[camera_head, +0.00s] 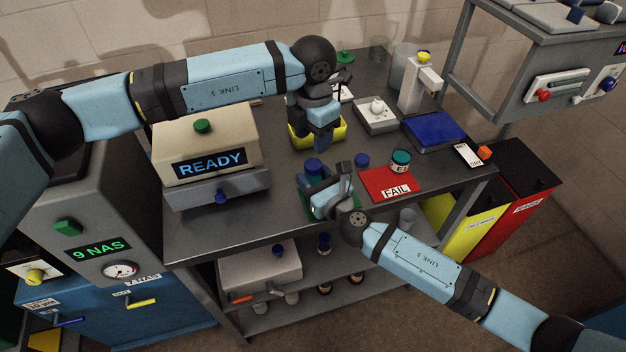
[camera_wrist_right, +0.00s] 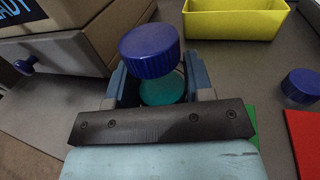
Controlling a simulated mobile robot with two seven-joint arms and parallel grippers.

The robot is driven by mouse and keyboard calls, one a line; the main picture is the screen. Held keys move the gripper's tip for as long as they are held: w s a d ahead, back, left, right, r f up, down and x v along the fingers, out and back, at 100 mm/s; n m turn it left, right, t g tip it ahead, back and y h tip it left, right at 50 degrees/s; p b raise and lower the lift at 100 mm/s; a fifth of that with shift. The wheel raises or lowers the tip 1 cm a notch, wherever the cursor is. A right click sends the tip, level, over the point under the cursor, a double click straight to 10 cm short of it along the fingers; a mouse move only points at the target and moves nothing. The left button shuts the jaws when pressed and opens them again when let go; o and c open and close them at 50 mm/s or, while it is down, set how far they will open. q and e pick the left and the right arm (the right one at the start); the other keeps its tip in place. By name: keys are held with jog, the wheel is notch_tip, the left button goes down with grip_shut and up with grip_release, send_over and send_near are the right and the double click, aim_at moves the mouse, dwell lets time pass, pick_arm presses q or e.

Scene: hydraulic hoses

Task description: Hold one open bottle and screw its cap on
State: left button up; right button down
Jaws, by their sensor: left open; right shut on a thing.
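My right gripper (camera_head: 328,188) is shut on a bottle with teal contents, low over the front of the bench. The bottle (camera_wrist_right: 165,91) shows between the fingers in the right wrist view. A ribbed dark blue cap (camera_wrist_right: 150,52) is at its top; it also shows in the head view (camera_head: 313,165). I cannot tell whether this cap is seated or threaded. Another blue cap (camera_head: 362,160) lies on the bench to the right, also in the wrist view (camera_wrist_right: 302,85). My left gripper (camera_head: 323,143) is open and empty, pointing down behind the bottle, by the yellow bin.
A yellow bin (camera_head: 301,136) stands behind. A READY machine (camera_head: 207,143) stands at left. A green mat (camera_wrist_right: 252,138) lies under the right gripper. The front left bench is clear.

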aim_at(313, 164)
pick_arm(q)
notch_tip(313, 164, down, 8)
jog(key=shift+r, duration=0.1)
dwell(0.4)
jog(key=shift+c, duration=0.5)
jog(key=c, duration=0.6)
jog(key=shift+m, duration=0.8)
jog(key=shift+c, duration=0.2)
jog(key=o, duration=1.1)
notch_tip(313, 164, up, 12)
